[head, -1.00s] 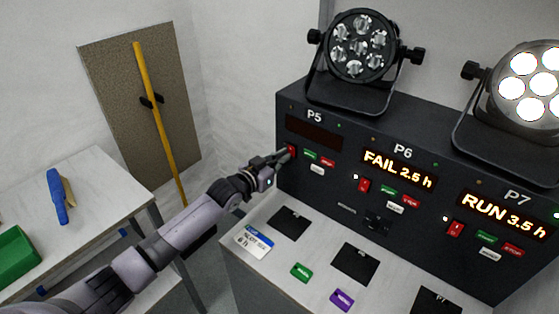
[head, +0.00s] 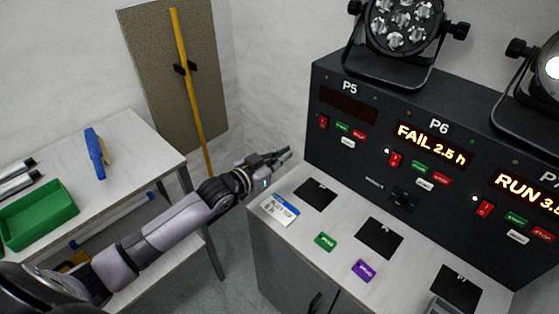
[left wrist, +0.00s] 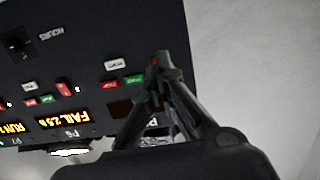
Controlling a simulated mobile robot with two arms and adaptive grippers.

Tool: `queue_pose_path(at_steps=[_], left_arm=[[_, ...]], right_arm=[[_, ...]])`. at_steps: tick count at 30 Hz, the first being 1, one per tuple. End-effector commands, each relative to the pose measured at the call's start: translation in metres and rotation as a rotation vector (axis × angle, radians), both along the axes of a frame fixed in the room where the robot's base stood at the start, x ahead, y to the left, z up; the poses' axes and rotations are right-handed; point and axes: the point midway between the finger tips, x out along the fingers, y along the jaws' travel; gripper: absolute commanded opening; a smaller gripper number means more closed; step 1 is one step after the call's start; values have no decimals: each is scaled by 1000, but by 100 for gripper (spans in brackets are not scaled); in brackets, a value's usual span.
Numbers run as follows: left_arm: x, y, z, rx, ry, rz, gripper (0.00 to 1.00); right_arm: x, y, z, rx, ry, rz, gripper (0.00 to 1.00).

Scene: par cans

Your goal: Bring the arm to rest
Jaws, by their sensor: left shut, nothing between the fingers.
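My left gripper (head: 283,155) is shut and empty in the head view. It hangs in the air left of the black panel, a little apart from the P5 section. In the left wrist view its closed fingers (left wrist: 160,65) show in front of the panel. The black panel (head: 340,180) carries P5, P6 and P7 sections. The P5 display (head: 348,105) is dark, with a red switch (head: 323,122) below it. The P6 display (head: 431,144) reads FAIL 2.5 h. The P7 display reads RUN 3, cut off at the edge. My right gripper is not in view.
A white counter (head: 300,227) below the panel bears a label card (head: 279,210), a green tag (head: 325,242) and a purple tag (head: 363,270). A side table (head: 125,150) at left holds a green bin (head: 38,214) and a blue tool (head: 95,153). A gap separates table and counter.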

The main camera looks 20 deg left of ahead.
Motion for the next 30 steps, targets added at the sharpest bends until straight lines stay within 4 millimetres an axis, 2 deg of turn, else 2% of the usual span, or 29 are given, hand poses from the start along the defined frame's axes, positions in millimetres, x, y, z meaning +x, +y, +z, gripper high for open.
queue_pose_path(at_steps=[4,10,23,26,29,30], left_arm=[[-11,3,-2,0,0,-1,0],[-13,5,-1,1,-1,0,0],[-16,1,-5,3,13,-1,0],[-32,-13,-23,21,76,-4,0],[-64,-33,-52,60,194,-2,0],[-82,-41,-65,82,255,2,0]], right_arm=[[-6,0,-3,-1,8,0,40],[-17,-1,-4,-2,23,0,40],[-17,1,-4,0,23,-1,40],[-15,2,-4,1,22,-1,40],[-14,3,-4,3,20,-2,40],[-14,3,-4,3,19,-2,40]])
